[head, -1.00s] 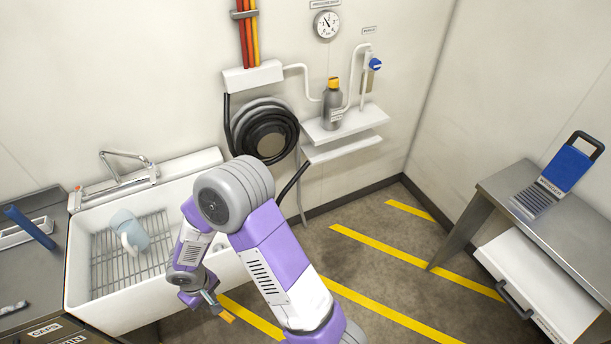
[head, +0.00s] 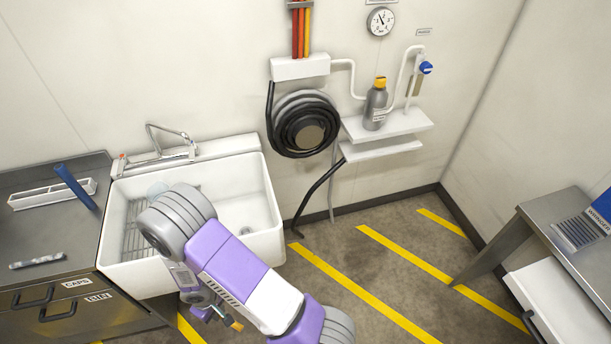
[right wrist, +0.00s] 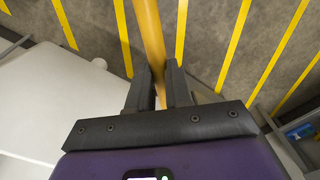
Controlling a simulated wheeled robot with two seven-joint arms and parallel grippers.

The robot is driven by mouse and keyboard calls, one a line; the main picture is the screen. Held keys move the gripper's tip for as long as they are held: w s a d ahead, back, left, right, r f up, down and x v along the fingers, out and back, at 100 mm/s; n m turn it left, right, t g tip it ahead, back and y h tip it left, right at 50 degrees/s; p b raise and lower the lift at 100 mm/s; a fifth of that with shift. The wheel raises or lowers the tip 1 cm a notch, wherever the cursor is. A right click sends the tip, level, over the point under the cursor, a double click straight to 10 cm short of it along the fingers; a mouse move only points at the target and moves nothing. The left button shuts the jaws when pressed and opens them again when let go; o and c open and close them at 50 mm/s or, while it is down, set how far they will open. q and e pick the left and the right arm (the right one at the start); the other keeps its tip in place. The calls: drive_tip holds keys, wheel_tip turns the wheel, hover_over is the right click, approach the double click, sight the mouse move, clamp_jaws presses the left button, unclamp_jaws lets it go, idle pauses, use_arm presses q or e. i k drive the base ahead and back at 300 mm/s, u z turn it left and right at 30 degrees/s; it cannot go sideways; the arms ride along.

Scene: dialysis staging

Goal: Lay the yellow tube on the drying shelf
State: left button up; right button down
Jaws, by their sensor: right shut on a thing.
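The yellow tube (right wrist: 150,38) runs between the two dark fingers of my right gripper (right wrist: 158,90) in the right wrist view. The gripper is shut on it, and the tube reaches away over the striped floor. In the head view my right gripper (head: 220,315) is low in front of the sink, mostly behind my arm, with a short orange-yellow end of the tube (head: 237,326) showing. A two-level white wall shelf (head: 382,149) hangs right of the hose reel; its lower level is bare. No label marks it as the drying shelf. My left gripper is not in view.
The white sink (head: 262,240) holds a wire rack (head: 132,238), partly hidden by my arm. A grey bottle (head: 375,108) with a yellow cap stands on the upper shelf. A black hose reel (head: 303,125) hangs beside it. Steel counters flank the scene; the middle floor is clear.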

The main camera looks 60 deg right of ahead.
sight(569, 316)
drive_tip(key=k, duration=1.6)
drive_tip(key=z, duration=2.85)
